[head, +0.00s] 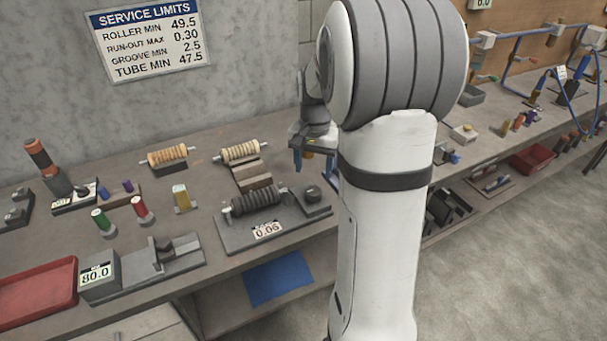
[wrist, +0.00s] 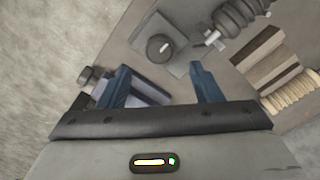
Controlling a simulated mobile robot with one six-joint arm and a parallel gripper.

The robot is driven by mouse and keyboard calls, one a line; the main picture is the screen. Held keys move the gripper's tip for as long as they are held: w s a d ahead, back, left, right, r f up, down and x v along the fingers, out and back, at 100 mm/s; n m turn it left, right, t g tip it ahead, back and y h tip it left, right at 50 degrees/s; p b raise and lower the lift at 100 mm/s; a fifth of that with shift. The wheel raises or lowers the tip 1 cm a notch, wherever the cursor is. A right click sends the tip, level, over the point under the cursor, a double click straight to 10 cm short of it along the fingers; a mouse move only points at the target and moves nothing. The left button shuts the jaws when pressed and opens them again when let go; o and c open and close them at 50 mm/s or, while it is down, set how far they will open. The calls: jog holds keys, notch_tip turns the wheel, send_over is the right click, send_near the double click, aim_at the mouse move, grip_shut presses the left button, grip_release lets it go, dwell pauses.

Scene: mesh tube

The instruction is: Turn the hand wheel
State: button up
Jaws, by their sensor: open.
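A small dark round knob with a light mark (wrist: 160,47), which looks like the hand wheel, sits on a grey block in the wrist view. In the head view the knob (head: 313,194) is at the right end of the fixture (head: 233,238) with a dark ribbed roller (head: 256,201) and a 0.06 display. My gripper (head: 313,160) is open and empty above and behind the knob. In the wrist view the blue fingers of my gripper (wrist: 162,78) are spread, and the knob shows just beyond the gap between them. The knob appears apart from both fingers.
Two light ribbed rollers (head: 240,152) (head: 167,156) rest on blocks behind the fixture. A gauge reading 80.0 (head: 100,283) and a red tray (head: 40,293) are at the left. My arm hides part of the bench. A service limits sign (head: 151,38) hangs on the wall.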

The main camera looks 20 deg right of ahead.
aim_at(314, 190)
jog(key=shift+w+d+f, duration=0.1)
jog(key=shift+d+f, duration=0.15)
jog(key=shift+f, duration=0.05)
notch_tip(314, 190, down, 7)
jog(key=shift+f+p, duration=0.2)
jog(key=shift+p, duration=0.15)
jog(key=shift+c, duration=0.6)
